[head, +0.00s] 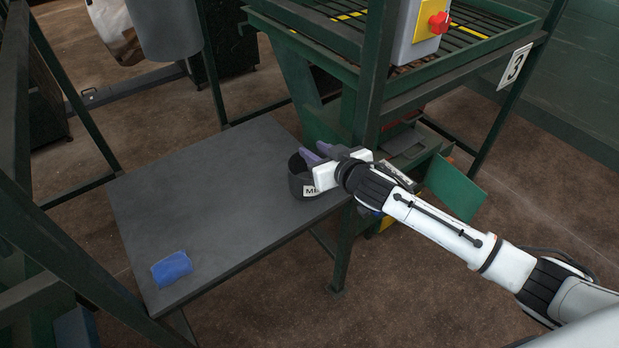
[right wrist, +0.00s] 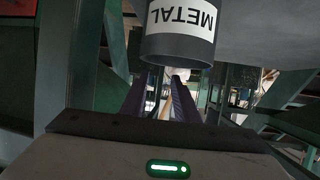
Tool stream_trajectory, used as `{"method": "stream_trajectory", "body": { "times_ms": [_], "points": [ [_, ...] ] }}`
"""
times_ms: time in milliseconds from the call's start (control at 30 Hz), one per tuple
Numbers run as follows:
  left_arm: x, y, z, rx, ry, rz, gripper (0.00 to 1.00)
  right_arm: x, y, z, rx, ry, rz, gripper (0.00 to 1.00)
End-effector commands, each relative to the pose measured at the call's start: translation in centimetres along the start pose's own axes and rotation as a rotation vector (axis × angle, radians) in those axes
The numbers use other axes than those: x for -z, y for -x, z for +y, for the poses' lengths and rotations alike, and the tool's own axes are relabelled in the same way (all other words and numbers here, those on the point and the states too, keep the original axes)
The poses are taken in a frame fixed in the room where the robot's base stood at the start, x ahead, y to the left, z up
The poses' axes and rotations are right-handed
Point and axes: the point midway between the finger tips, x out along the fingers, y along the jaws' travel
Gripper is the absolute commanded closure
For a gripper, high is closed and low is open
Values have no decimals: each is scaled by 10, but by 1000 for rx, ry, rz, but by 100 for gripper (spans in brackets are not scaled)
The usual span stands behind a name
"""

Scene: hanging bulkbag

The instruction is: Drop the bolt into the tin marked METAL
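The dark cylindrical tin (head: 299,186) stands at the table's right edge in the head view. Its white label shows "ME", the rest hidden by my right gripper (head: 318,152). In the right wrist view the tin (right wrist: 178,48) appears upside down with METAL readable. My right gripper's purple fingers (right wrist: 158,100) are apart, with a gap between them, and lie at the tin's rim side. I see no bolt; the tin's inside is too dark to tell. My left gripper is not in view.
A grey table (head: 215,205) holds a blue block-like object (head: 172,268) near its front left corner; the middle is bare.

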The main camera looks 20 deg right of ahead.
Motion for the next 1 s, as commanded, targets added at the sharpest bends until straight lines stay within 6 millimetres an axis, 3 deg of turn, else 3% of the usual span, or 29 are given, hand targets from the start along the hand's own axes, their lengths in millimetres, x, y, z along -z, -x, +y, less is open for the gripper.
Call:
{"method": "stream_trajectory", "body": {
  "times_ms": [300,433,800,1000],
  "points": [
    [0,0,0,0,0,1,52,-1,1,0,0,0,-1,68],
    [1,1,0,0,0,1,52,-1,10,0,0,-1,-1,68],
    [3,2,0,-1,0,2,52,-1,75,0,1,0,-1,68],
    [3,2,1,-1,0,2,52,0,98,0,1,0,0,68]
  ]
}}
